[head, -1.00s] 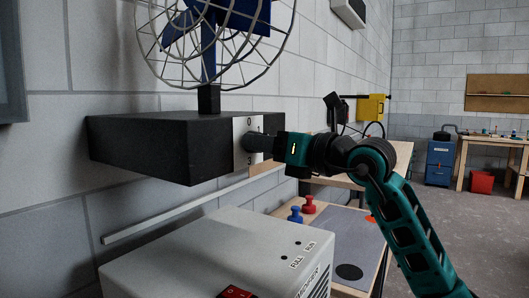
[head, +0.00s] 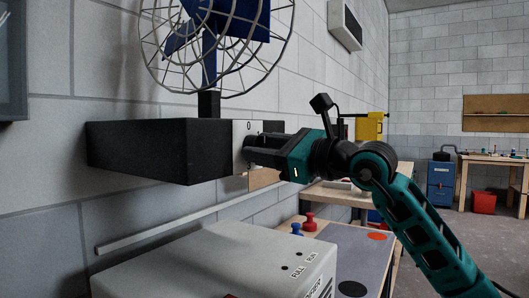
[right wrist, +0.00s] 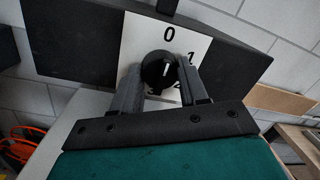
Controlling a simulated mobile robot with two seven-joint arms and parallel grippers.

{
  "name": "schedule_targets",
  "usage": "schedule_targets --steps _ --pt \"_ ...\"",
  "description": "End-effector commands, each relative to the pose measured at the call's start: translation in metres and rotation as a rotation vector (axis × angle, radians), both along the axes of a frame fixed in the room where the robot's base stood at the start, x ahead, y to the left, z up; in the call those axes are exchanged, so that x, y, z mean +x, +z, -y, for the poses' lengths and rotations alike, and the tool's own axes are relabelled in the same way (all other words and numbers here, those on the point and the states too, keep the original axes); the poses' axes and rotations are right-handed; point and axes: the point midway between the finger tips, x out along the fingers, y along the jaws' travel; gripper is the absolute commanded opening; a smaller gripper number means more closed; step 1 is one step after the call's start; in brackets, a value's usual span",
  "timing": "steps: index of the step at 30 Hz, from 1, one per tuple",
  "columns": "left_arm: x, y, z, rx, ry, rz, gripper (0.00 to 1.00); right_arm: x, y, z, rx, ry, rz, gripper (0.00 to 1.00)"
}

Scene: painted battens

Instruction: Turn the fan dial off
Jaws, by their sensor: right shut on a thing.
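The black fan dial (right wrist: 157,76) sits on a white plate (right wrist: 140,40) on the front of the black fan base (head: 160,152). The digits 0, 1 and part of a 2 show around the dial in the right wrist view. A short white mark shows on the dial's face; I cannot tell surely which digit it points at. My right gripper (right wrist: 160,88) has one finger on each side of the dial and is shut on it. In the head view the right gripper (head: 252,150) covers the dial. My left gripper is not in view.
The caged blue fan (head: 215,40) stands on top of the base against the block wall. Below is a pale grey box (head: 215,262) with a top marked FULL and RUN. A bench with red and blue knobbed pieces (head: 309,221) lies behind it. Open floor is at the right.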

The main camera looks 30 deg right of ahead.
Motion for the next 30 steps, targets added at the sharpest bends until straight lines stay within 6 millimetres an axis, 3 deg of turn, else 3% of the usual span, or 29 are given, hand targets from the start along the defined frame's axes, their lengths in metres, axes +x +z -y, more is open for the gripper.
schedule_targets --steps 15,16,24,30 --pt "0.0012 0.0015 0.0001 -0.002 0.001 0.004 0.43 0.0002 -0.0007 0.0 -0.022 -0.001 0.01 0.13" --pt "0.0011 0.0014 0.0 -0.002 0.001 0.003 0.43 0.0002 -0.0007 0.0 -0.022 -0.001 0.01 0.44" --pt "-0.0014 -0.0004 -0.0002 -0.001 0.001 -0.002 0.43 0.0002 -0.0004 0.0 -0.02 -0.001 0.01 0.69" --pt "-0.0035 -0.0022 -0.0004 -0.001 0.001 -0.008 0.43 0.0 -0.0003 0.0002 -0.018 0.0 0.01 0.69"
